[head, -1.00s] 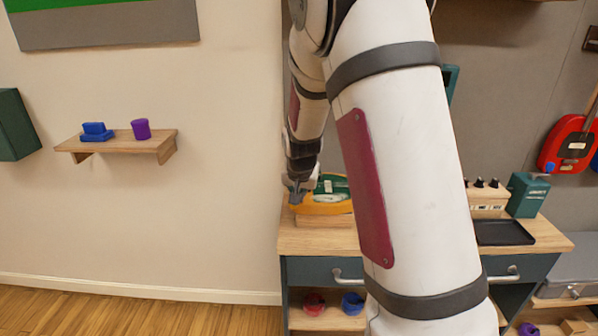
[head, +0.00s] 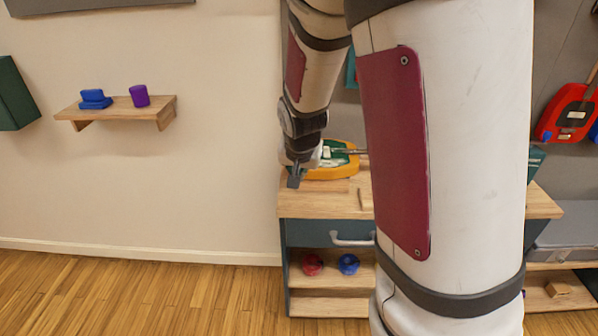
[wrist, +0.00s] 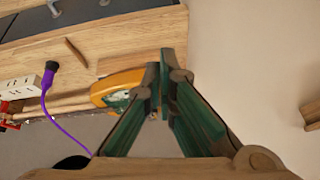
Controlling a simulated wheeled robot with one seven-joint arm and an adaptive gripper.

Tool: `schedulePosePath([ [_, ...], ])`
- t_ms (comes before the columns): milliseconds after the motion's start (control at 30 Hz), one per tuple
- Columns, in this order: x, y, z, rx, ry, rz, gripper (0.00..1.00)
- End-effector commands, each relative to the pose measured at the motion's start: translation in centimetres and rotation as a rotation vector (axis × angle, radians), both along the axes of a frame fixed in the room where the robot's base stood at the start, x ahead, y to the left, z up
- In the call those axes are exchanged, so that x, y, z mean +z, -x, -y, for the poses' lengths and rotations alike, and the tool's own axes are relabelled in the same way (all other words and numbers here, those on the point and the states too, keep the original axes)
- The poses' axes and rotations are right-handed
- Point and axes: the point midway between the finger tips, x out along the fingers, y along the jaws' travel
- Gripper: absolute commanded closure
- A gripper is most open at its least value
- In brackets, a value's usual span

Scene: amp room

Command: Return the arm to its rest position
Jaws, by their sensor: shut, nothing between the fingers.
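My gripper (head: 294,181) is at the left end of the wooden workbench top, in front of a yellow-and-green guitar-shaped object (head: 345,173). In the wrist view my gripper (wrist: 165,75) has its two fingers together at the tips, with nothing between them. The yellow object (wrist: 118,85) lies just beside the fingertips there, and I see no grip on it. My arm's large white link hides the middle and right of the bench in the head view.
The workbench (head: 310,205) has a drawer and a lower shelf with a red knob (head: 312,264) and a blue knob (head: 348,264). A wall shelf (head: 120,110) is at left. A red guitar (head: 568,115) hangs at right. A purple cable (wrist: 62,125) shows in the wrist view.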

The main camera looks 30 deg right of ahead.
Motion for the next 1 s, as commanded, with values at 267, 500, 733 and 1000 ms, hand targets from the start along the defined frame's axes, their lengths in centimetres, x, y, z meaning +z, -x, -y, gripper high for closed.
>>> schedulePosePath([
  [267, 0.0, 0.0, 0.0, -0.001, 0.000, 0.000, 1.00],
  [500, 0.7, 0.4, -0.4, 0.013, -0.010, 0.000, 1.00],
  [733, 5.5, 4.3, -4.2, 0.151, -0.058, -0.019, 1.00],
  [1000, 11.4, 11.8, -8.9, 0.394, -0.054, -0.046, 1.00],
])
